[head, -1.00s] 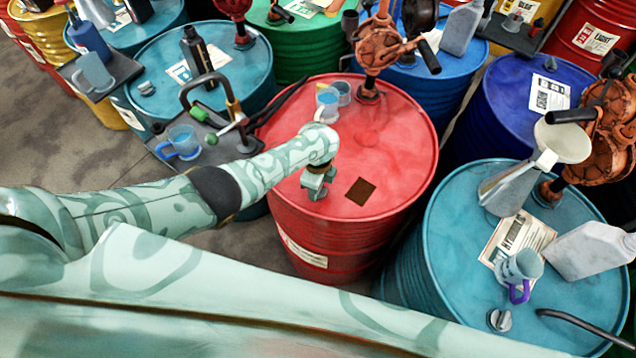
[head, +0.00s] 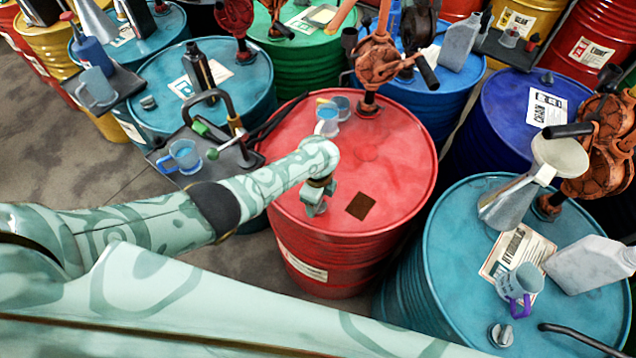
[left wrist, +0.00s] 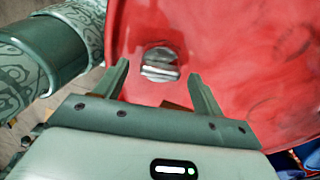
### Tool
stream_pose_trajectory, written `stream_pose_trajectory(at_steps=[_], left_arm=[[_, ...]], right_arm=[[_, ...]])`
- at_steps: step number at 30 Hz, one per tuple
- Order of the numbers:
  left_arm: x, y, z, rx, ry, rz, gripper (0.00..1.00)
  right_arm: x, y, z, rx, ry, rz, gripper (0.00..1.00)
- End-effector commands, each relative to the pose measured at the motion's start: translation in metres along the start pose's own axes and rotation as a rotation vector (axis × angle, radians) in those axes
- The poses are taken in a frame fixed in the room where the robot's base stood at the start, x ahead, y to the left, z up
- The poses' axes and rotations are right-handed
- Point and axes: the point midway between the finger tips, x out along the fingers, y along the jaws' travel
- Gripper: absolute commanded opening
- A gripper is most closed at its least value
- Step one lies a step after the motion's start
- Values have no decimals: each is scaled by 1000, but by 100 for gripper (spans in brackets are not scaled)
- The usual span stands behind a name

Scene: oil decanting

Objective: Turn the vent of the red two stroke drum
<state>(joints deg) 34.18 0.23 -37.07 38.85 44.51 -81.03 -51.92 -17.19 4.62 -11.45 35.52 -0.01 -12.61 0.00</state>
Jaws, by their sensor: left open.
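The red drum (head: 405,150) stands in the middle of the head view, with an orange hand pump (head: 375,60) at its back edge. Its vent, a grey metal cap with a raised grip bar, shows in the left wrist view (left wrist: 160,65); in the head view it is hidden by my arm and gripper. My left gripper (head: 314,203) is over the drum's left front part. In the left wrist view its two fingers (left wrist: 160,85) are apart, with the vent ahead of and between the tips, not visibly touched. My right gripper is not in view.
Measuring jugs (head: 327,118) stand at the back left of the red drum's top, and a dark brown square patch (head: 361,206) lies right of my gripper. A teal drum (head: 450,235) with a funnel can (head: 510,200) stands close on the right. A dark tray (head: 205,165) adjoins on the left.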

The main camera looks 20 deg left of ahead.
Motion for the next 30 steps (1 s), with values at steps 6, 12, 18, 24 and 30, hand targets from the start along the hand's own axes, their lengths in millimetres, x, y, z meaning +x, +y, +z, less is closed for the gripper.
stream_pose_trajectory(at_steps=[6,12,18,24,30], left_arm=[[-58,-1,0,1,1,-5,69],[-111,-1,0,1,2,-4,69],[-145,-1,0,0,2,-2,69],[-155,0,0,1,-1,0,69],[-155,0,0,1,0,0,69]], right_arm=[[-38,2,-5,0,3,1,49],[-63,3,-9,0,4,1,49],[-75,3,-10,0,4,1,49],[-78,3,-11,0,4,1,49],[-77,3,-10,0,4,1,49]])
